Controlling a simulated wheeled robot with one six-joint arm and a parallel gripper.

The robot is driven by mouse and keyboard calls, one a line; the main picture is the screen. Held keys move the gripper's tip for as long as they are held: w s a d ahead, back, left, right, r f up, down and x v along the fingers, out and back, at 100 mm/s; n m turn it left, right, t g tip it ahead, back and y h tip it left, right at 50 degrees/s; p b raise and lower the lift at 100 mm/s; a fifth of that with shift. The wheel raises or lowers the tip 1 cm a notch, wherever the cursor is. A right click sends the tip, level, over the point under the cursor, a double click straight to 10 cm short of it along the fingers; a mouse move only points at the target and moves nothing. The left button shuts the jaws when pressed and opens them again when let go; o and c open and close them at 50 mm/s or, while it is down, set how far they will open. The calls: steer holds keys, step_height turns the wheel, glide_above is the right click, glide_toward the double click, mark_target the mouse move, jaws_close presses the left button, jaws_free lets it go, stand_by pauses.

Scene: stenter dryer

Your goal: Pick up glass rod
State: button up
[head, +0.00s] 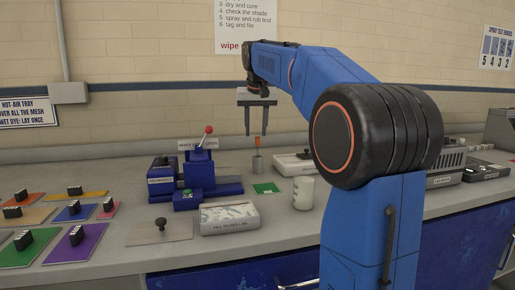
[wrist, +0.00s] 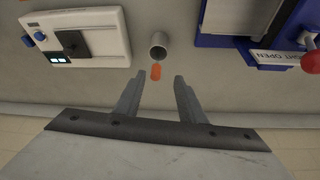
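A small grey metal holder (head: 258,165) stands on the bench below my gripper, and it also shows in the wrist view (wrist: 158,44). A thin piece with an orange end (head: 257,142) sticks up from it; I take it for the glass rod, though no clear glass can be made out. In the wrist view the orange end (wrist: 155,72) lies between the fingertips, nearer the left one. My gripper (head: 257,133) points down with its fingers apart and empty, above the holder. Its two fingers also show in the wrist view (wrist: 157,77).
A blue press (head: 200,171) with a red-knobbed lever stands left of the holder. A white device (head: 293,164) stands close on its right. A pale cup (head: 303,192) and a white box (head: 229,218) stand nearer the front. Coloured swatches (head: 75,242) cover the left bench.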

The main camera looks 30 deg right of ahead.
mark_target(258, 139)
steer(key=shift+d+x, duration=0.2)
steer(key=shift+x, duration=1.1)
steer(key=shift+d+x, duration=0.15)
steer(key=shift+x, duration=1.2)
steer(key=shift+s+r, duration=0.1)
steer(key=shift+s, duration=0.05)
steer(key=shift+c, duration=0.5)
jaws_close()
